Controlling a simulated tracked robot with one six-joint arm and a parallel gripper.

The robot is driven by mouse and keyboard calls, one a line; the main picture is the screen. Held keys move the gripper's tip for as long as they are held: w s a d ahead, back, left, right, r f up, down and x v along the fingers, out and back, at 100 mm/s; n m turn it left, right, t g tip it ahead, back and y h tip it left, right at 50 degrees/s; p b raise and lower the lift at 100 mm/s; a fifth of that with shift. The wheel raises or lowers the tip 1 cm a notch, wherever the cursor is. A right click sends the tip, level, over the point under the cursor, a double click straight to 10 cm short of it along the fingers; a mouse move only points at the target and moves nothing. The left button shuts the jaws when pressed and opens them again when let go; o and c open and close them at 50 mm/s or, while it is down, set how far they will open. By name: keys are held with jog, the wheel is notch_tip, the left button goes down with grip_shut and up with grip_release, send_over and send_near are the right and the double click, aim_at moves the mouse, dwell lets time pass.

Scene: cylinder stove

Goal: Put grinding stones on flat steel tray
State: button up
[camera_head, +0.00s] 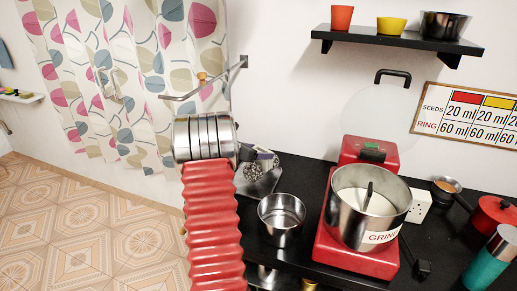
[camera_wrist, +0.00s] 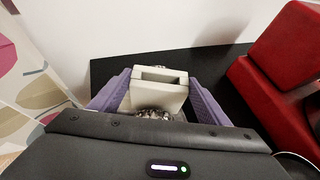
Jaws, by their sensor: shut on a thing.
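My gripper (camera_wrist: 155,92) has its purple fingers closed on the two sides of a pale block with a rectangular slot, part of the grinding stones (camera_wrist: 160,78). A dark speckled part shows below the block in the wrist view. In the head view, my gripper (camera_head: 264,158) is partly hidden behind my arm. It is over or beside a grey metal sheet, which looks like the flat steel tray (camera_head: 264,185), at the counter's left end. I cannot tell whether the stones touch it.
The red grinder (camera_head: 360,250) holds a steel drum (camera_head: 345,215) with a centre post. A white socket box (camera_head: 418,206), red pot (camera_head: 494,214) and teal cup (camera_head: 486,268) are farther right. A black shelf (camera_head: 398,43) hangs above.

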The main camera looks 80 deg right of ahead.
jog(key=shift+d+f, duration=0.1)
jog(key=shift+f, duration=0.75)
jog(key=o, duration=2.1)
jog(key=shift+f, duration=0.25)
jog(key=shift+r, duration=0.15)
jog(key=v, duration=0.7)
jog(key=shift+w+a, duration=0.1)
jog(key=shift+a, duration=0.2)
jog(key=shift+r, duration=0.1)
